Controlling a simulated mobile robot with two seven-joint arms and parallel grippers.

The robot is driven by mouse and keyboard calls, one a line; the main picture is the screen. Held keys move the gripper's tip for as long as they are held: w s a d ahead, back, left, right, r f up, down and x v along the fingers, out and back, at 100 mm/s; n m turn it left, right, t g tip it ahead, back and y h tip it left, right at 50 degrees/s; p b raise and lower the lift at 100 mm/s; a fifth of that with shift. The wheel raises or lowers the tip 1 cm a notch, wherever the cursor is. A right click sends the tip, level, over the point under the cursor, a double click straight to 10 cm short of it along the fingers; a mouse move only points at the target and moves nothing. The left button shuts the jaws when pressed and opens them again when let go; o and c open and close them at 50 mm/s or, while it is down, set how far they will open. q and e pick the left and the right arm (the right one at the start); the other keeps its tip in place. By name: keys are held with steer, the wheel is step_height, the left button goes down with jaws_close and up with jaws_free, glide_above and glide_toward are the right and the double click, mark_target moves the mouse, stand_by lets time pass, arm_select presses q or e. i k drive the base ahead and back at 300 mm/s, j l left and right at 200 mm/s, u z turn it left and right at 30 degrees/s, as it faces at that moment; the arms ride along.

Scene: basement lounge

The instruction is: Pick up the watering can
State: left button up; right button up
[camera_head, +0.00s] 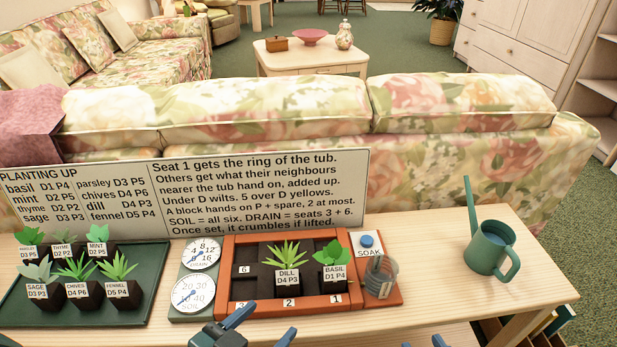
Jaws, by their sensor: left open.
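The teal watering can (488,250) stands upright on the right part of the light wooden table (440,270). Its thin spout points up at the left and its handle loop faces right and toward me. My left gripper (265,324) is at the bottom edge, in front of the orange planter, with its fingers apart and nothing between them. It is well to the left of the can and does not touch it. Dark tips of my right gripper (423,343) just show at the bottom edge, nearer the can; most of it is cut off.
Two dials (197,254), a green seedling tray (152,300) and a text sign (262,190) stand left. A floral sofa (460,130) is behind.

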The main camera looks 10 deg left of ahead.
mark_target(491, 244)
steer(key=k, duration=0.95)
